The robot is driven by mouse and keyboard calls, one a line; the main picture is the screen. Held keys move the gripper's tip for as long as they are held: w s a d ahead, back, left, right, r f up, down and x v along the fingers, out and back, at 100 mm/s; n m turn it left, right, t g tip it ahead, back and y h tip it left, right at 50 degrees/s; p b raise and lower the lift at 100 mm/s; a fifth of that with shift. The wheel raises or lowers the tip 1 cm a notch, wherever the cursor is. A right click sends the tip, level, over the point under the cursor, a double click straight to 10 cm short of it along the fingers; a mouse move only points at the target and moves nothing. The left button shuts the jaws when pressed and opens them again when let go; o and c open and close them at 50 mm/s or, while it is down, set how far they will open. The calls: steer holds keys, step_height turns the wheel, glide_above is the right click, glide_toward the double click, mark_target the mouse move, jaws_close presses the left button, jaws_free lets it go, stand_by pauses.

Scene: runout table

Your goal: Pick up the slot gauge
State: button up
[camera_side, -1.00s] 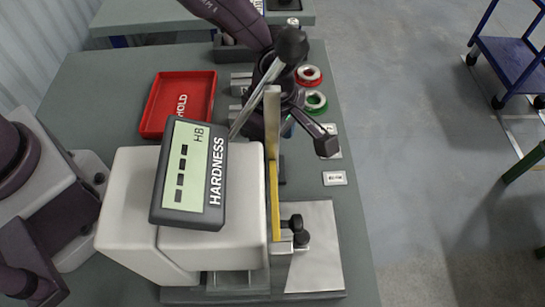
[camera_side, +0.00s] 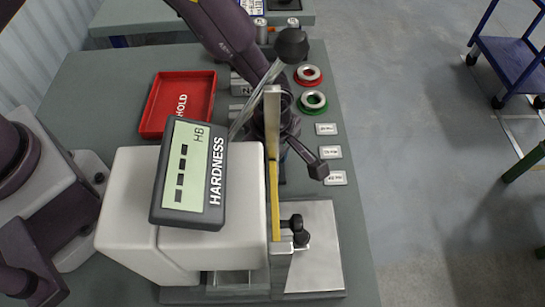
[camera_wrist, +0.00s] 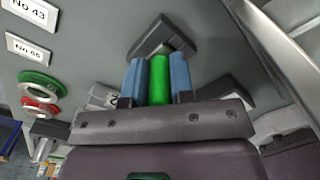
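In the wrist view my gripper (camera_wrist: 159,82) has its two blue finger pads against both sides of a green cylinder, which I take to be the handle of the slot gauge (camera_wrist: 159,80). A dark angular piece (camera_wrist: 163,38) shows beyond the green end; I cannot tell whether it belongs to the gauge. In the side view my gripper is mostly hidden behind the hardness tester's upright and lever, and the gauge cannot be made out there.
The hardness tester (camera_side: 190,175) with its dark-knobbed levers (camera_side: 291,45) stands close in front of my gripper. A red tray (camera_side: 178,104) lies left. A red ring (camera_side: 308,76), a green ring (camera_side: 313,101) and number labels (camera_side: 330,152) line the right side of the table.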

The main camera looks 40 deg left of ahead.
jaws_close()
steer(key=shift+r, duration=0.1)
step_height(320, 180, up, 28)
stand_by(0.5)
